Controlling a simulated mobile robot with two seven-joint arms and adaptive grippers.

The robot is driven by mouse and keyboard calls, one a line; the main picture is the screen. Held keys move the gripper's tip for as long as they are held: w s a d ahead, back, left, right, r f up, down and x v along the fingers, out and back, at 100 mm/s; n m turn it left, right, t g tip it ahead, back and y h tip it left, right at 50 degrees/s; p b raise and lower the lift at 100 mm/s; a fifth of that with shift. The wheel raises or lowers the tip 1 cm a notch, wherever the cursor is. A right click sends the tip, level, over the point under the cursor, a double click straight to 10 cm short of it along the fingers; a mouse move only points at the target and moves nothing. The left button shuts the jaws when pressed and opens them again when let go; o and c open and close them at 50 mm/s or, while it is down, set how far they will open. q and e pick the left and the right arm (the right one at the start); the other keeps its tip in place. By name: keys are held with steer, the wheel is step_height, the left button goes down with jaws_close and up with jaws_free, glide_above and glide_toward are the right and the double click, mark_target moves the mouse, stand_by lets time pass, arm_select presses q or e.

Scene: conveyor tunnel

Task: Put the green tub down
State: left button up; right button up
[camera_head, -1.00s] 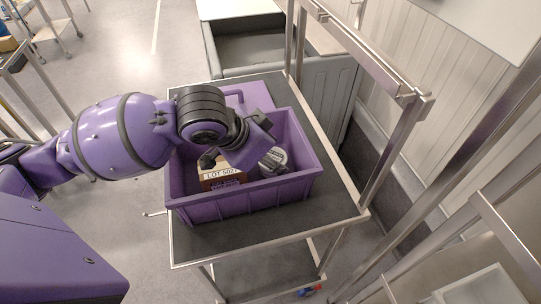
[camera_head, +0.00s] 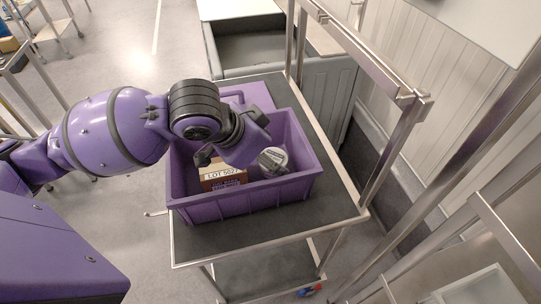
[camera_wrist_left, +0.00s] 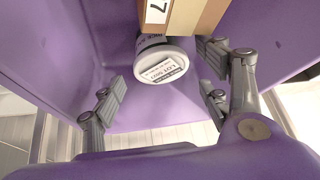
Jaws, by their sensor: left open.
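No tub that looks green shows. A small round tub with a pale lid (camera_head: 278,156) stands in the purple crate (camera_head: 245,205). In the left wrist view the tub (camera_wrist_left: 160,70) has a white lid with a printed label; its side looks greyish. My left gripper (camera_head: 238,161) reaches into the crate from above. In the wrist view my left gripper (camera_wrist_left: 165,95) is open, with its fingers apart on either side below the tub's lid, and nothing is clamped. A brown box with a "LOT 5027" label (camera_head: 222,175) stands beside the tub. My right gripper is out of view.
The crate stands on a metal cart with a dark top (camera_head: 270,218). Another purple container (camera_head: 255,94) is behind it. A grey bin (camera_head: 280,52) stands beyond the cart. Metal posts and rails (camera_head: 395,150) are close on the right.

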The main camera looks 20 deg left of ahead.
arm_select(q)
steer(key=p+v, duration=0.2)
steer(key=v, duration=0.8)
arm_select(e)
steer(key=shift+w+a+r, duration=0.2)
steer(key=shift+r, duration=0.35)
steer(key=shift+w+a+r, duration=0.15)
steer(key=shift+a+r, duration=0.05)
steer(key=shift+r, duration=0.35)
arm_select(q)
steer(key=shift+r, duration=0.1)
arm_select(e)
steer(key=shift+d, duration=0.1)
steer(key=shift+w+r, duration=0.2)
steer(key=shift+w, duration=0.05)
